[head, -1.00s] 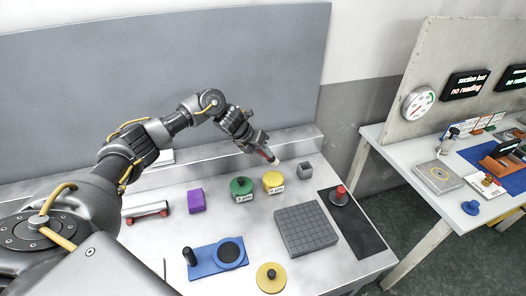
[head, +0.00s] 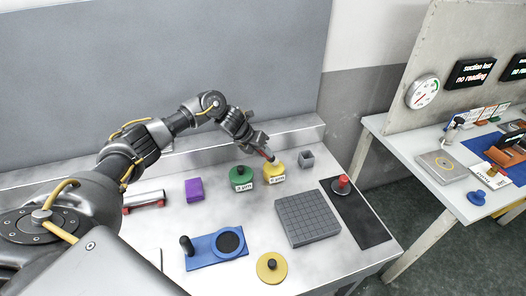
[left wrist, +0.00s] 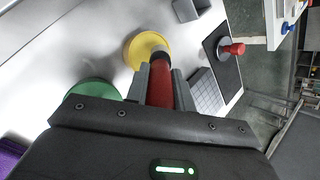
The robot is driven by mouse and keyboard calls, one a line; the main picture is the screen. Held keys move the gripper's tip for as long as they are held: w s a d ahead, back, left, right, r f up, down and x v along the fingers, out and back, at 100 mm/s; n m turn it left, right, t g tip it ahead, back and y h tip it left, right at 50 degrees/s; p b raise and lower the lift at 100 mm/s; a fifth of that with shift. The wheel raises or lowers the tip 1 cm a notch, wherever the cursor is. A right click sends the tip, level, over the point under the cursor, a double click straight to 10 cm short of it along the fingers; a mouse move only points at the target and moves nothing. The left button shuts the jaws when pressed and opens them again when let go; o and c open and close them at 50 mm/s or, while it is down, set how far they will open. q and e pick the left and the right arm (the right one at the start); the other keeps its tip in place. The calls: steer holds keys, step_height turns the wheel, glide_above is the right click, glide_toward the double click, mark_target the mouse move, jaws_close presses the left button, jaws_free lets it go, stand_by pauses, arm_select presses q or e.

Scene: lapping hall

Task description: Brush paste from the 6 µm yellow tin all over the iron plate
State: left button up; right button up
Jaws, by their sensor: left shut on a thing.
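My left gripper (head: 261,148) is shut on the red handle of a brush (left wrist: 160,88). My right gripper is not in view.
A green tin (head: 240,179) stands left of the yellow one, a grey cup (head: 306,160) right of it. A purple block (head: 194,190), blue holder (head: 203,255), yellow knobbed disc (head: 271,268) and red-knobbed piece (head: 342,184) on a dark mat (head: 366,223) surround the plate.

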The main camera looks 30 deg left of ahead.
arm_select(q)
steer(key=shift+f+b, duration=0.75)
steer(key=shift+f, duration=0.05)
stand_by(2.3)
steer(key=shift+r+p, duration=2.35)
steer(key=shift+r, duration=1.25)
